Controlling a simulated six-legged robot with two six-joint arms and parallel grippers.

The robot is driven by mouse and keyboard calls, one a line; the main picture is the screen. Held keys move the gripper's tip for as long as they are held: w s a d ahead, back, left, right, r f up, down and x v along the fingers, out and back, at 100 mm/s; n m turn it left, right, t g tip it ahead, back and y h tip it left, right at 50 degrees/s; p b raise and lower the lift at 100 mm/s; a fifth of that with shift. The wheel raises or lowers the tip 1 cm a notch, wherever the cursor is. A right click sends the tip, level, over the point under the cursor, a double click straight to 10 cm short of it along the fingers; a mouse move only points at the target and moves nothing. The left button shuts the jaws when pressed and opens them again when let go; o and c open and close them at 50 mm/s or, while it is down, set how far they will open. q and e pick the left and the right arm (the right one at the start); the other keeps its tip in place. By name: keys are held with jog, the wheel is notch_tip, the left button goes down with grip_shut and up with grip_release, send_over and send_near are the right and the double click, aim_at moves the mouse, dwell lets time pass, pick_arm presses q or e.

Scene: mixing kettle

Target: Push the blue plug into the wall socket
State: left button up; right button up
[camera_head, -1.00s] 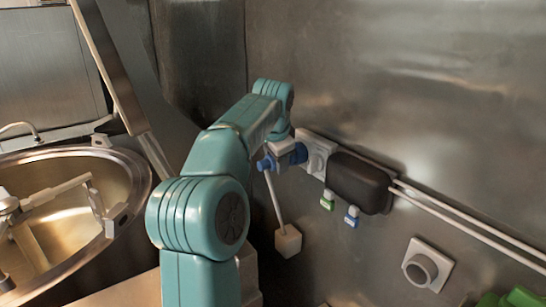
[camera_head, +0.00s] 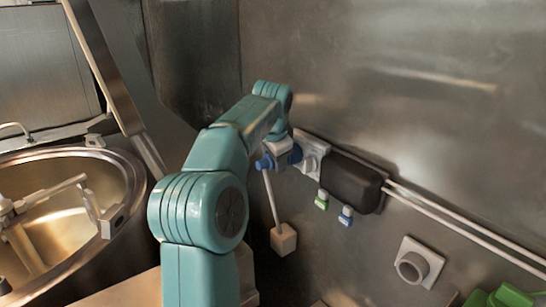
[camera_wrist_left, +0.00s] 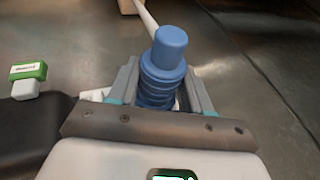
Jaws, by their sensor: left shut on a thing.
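My left gripper (camera_head: 281,153) is at the wall, shut around the blue plug (camera_head: 266,162). The left wrist view shows the plug (camera_wrist_left: 167,60) between the two fingers, its rounded end sticking out. A pale cable (camera_head: 272,198) hangs from it to a beige block (camera_head: 284,240). The wall socket (camera_head: 311,157) is a pale plate just right of the gripper. The plug's side towards the socket is close to the plate. I cannot tell whether it is in, as the gripper hides the contact. My right gripper is not in view.
White pipes (camera_head: 460,220) run right. A round wall fitting (camera_head: 414,266) is lower right. A large kettle (camera_head: 135,170) stands left.

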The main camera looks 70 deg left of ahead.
pick_arm(q)
jog(key=shift+w, duration=0.25)
jog(key=o, duration=1.2)
jog(key=shift+a, duration=0.1)
jog(key=shift+c, duration=0.2)
jog(key=shift+w+f, duration=0.1)
jog(key=shift+w, duration=0.05)
jog(key=o, duration=0.4)
jog(key=shift+s, duration=0.2)
jog(key=shift+w+r, duration=0.1)
jog(key=shift+r, duration=0.1)
